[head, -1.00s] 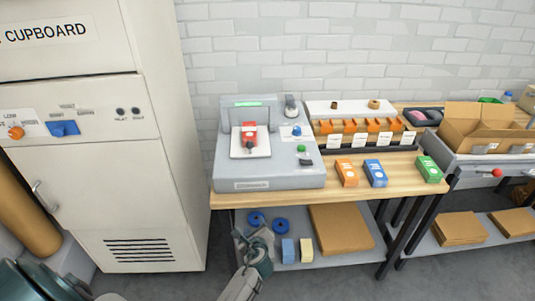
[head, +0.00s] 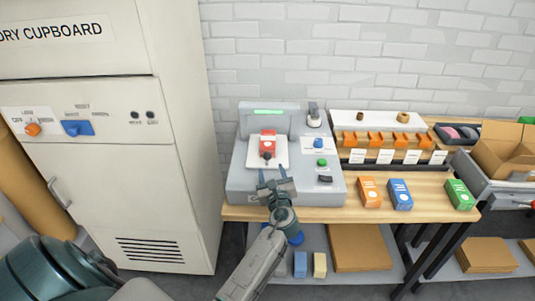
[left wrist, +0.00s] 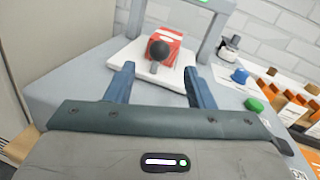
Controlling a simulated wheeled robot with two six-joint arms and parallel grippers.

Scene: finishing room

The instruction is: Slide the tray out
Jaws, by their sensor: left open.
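The white tray (head: 282,160) sits in the grey machine (head: 237,183) on the wooden bench, with a red box (head: 268,137) on it. A dark round knob (head: 267,156) on a short stem is at the tray's front. My left gripper (head: 272,184) is open just in front of the tray, over the machine's front part. In the left wrist view the tray (left wrist: 122,54), red box (left wrist: 172,38) and knob (left wrist: 159,49) are straight ahead, and the knob's stem points between the open fingers (left wrist: 158,75). Nothing is held. My right gripper is not in view.
A green button (head: 321,162) and a blue knob (head: 318,143) are on the machine's right side. Orange, blue and green boxes (head: 400,194) stand on the bench (head: 340,208) to the right. A tall cupboard (head: 110,190) stands close on the left.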

